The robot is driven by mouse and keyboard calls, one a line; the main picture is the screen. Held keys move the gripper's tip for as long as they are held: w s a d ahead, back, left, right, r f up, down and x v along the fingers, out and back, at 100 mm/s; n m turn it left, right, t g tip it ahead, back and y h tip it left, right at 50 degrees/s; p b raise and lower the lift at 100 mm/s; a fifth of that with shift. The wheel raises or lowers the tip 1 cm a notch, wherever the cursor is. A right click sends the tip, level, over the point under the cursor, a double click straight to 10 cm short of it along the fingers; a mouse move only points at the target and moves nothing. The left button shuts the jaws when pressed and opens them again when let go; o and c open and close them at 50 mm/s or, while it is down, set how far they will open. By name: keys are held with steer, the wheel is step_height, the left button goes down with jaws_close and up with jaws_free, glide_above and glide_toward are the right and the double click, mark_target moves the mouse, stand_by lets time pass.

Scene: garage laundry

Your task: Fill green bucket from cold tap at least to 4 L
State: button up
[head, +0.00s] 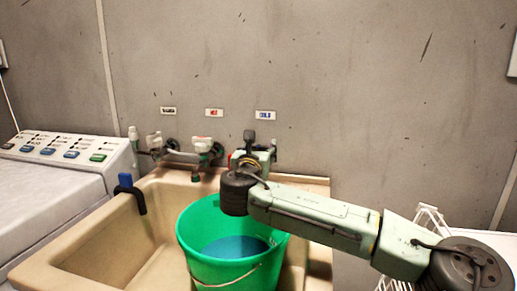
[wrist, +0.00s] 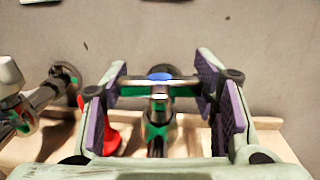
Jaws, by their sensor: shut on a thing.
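The green bucket (head: 197,240) stands upright in the beige sink, under my forearm. Blue water (head: 234,247) shows inside it below the rim; I cannot read a level mark. My gripper (head: 252,155) is at the wall under the blue COLD label (head: 265,115). In the wrist view, its purple-padded fingers (wrist: 163,92) are shut on the cold tap's handle (wrist: 160,77), a metal crossbar with a blue cap. In the head view my gripper mostly hides the cold tap. I cannot see a water stream.
The hot tap (head: 202,143) is left of my gripper under the red HOT label (head: 214,113). The sink (head: 95,240) is open left of the bucket. A blue-topped dark hook (head: 131,192) sits on its left rim. A washing machine (head: 60,175) stands left; a white wire rack (head: 430,218) is right.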

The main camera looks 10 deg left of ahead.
steer(key=n+y+p, duration=0.1)
steer(key=y, duration=0.1)
steer(key=shift+d+r+n+y, duration=0.1)
steer(key=shift+n+y, duration=0.2)
steer(key=shift+y, duration=0.1)
steer(key=shift+a+n+g+y, duration=0.2)
steer(key=shift+n+g+y, duration=0.2)
steer(key=shift+n+y, duration=0.3)
steer(key=o, duration=1.2)
steer(key=shift+s, duration=0.1)
steer(key=v, duration=1.2)
